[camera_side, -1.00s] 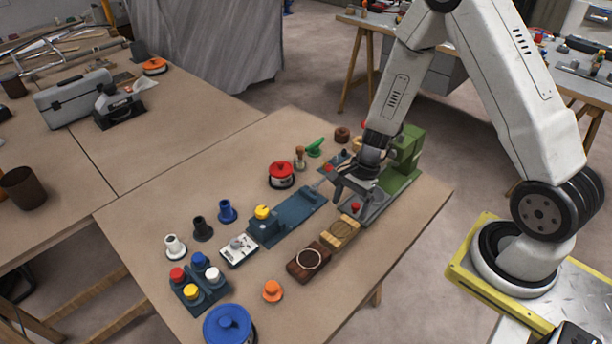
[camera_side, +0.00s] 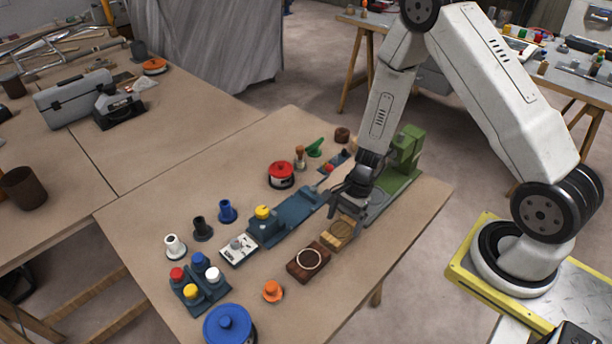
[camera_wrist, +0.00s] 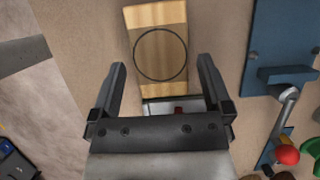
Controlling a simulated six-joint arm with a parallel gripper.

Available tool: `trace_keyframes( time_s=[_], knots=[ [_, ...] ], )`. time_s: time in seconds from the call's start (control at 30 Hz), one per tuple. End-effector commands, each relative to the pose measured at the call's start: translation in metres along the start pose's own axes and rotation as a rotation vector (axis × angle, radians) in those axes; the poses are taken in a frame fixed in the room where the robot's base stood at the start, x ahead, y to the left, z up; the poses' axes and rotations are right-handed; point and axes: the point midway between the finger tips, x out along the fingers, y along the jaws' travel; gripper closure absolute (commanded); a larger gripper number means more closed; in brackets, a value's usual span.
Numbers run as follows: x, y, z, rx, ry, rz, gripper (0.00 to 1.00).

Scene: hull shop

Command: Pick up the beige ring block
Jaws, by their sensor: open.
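The beige ring block (camera_side: 339,233) is a light wooden block with a thin dark ring on its top. It lies flat on the table, and in the wrist view (camera_wrist: 159,52) it is just beyond the fingertips, roughly in line with the gap between them. My gripper (camera_side: 344,207) is open and points down, close above the block's far end. In the wrist view both fingers of my gripper (camera_wrist: 162,66) are spread wider than the block, with nothing held between them.
A dark brown block with a pale ring (camera_side: 308,261) lies beside the beige one. A blue fixture (camera_side: 296,213) runs along the other side. A green machine (camera_side: 404,154) stands behind my gripper. An orange knob (camera_side: 272,291) sits nearer the front edge.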

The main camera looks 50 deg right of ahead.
Motion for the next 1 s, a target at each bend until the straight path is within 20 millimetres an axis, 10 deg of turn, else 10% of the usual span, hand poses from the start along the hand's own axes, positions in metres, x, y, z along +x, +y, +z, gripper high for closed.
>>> trace_keyframes(
  time_s=[1.0],
  knots=[
    [0.031,0.0,0.0,0.0,0.002,0.001,0.0]
  ],
)
